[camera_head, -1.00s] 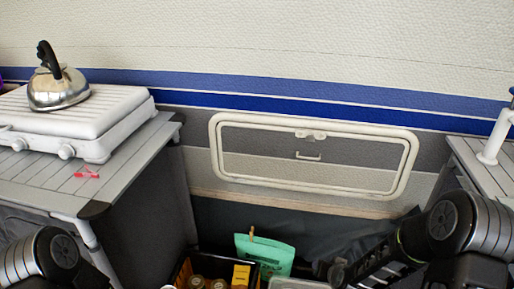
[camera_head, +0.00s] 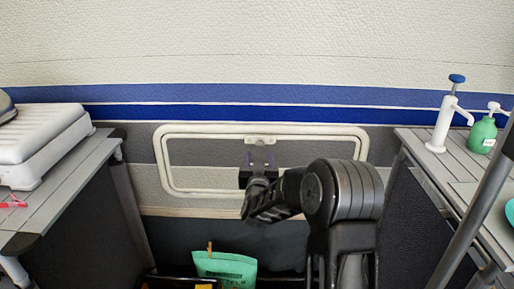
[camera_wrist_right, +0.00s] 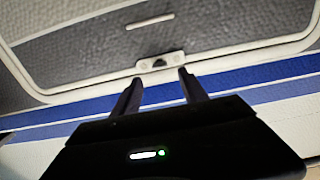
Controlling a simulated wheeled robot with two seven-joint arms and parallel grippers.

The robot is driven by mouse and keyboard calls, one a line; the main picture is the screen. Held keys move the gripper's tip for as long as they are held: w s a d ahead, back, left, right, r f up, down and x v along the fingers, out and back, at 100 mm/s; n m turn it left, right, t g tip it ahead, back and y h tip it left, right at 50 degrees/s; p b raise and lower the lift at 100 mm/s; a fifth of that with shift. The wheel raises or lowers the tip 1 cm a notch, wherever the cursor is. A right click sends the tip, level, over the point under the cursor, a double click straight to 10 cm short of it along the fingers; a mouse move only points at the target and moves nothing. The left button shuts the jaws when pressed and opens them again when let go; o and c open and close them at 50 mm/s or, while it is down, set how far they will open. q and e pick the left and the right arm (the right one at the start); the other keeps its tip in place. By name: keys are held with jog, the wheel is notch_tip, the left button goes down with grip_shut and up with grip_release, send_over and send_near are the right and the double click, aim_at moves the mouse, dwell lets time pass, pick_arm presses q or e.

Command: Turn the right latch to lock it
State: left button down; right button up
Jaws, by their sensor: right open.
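The hatch (camera_head: 190,129) is a white-framed panel low on the wall. A small pale latch plate (camera_head: 260,140) sits at the middle of its top edge. In the right wrist view the latch plate (camera_wrist_right: 172,57) has a dark centre and lies just beyond the fingertips, roughly between them. My right gripper (camera_head: 259,160) is in front of the hatch, just below the latch plate in the head view. In the right wrist view the right gripper (camera_wrist_right: 159,76) has its two fingers apart with nothing between them. Whether it touches the latch cannot be told. My left gripper is out of view.
A white stove (camera_head: 45,145) stands on the left counter (camera_head: 75,180). A white pump bottle (camera_head: 441,125) and a green bottle (camera_head: 482,135) stand on the right counter (camera_head: 425,160). A teal bag (camera_head: 225,266) is below the hatch, between the counters.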

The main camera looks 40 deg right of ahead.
aim_at(260, 146)
jog(key=x, duration=0.8)
jog(key=shift+b, duration=0.45)
grip_shut()
